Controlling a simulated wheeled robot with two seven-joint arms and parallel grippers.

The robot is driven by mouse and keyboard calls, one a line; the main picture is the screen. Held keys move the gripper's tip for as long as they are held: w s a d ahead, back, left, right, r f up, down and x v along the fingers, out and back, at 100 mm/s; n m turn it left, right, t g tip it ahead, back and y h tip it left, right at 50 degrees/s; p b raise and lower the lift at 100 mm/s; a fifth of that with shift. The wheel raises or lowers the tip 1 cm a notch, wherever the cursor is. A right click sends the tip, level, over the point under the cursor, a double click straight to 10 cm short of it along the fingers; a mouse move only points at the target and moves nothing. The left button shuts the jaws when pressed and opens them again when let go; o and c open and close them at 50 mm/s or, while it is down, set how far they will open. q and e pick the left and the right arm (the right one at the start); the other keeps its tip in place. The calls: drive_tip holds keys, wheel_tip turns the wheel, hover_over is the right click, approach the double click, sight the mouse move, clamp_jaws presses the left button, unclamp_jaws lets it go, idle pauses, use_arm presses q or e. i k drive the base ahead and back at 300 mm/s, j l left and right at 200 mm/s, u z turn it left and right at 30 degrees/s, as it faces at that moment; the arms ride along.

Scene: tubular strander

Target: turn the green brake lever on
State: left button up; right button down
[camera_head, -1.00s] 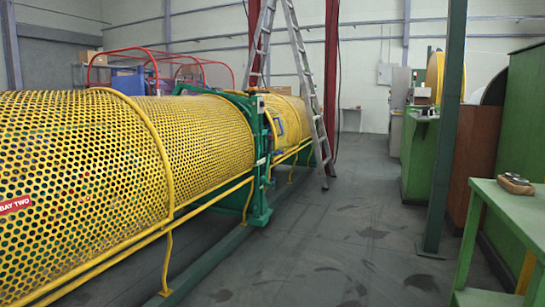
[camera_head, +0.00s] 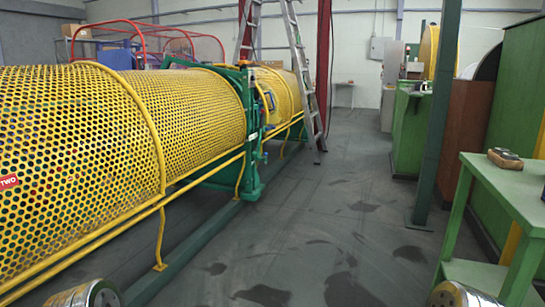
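The strander's long yellow perforated guard (camera_head: 110,125) runs from the left toward the back. A green upright frame (camera_head: 250,135) stands at its far end, with small fittings on its right side. I cannot make out for sure which part is the green brake lever, or its position. Neither gripper shows. Two round metallic parts at the bottom left and bottom right edges look like links of my own arms.
A stepladder (camera_head: 302,75) leans beside the machine near a red column (camera_head: 323,65). A green post (camera_head: 437,120) and a green table (camera_head: 515,190) with a small device (camera_head: 505,158) stand on the right. The grey floor (camera_head: 300,220) between is clear.

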sight(260, 133)
drive_tip(key=i+z, duration=0.15)
drive_tip(key=i, duration=0.5)
drive_tip(key=i+z, duration=0.15)
drive_tip(key=i, duration=0.45)
drive_tip(key=i+j+z, duration=0.15)
drive_tip(key=i, duration=0.5)
drive_tip(key=i+l, duration=0.1)
drive_tip(key=i, duration=0.55)
drive_tip(key=i+u, duration=0.1)
drive_tip(key=i, duration=0.55)
drive_tip(key=i+l, duration=0.2)
drive_tip(key=i, duration=0.45)
drive_tip(key=i+l+u, duration=0.1)
drive_tip(key=i, duration=0.55)
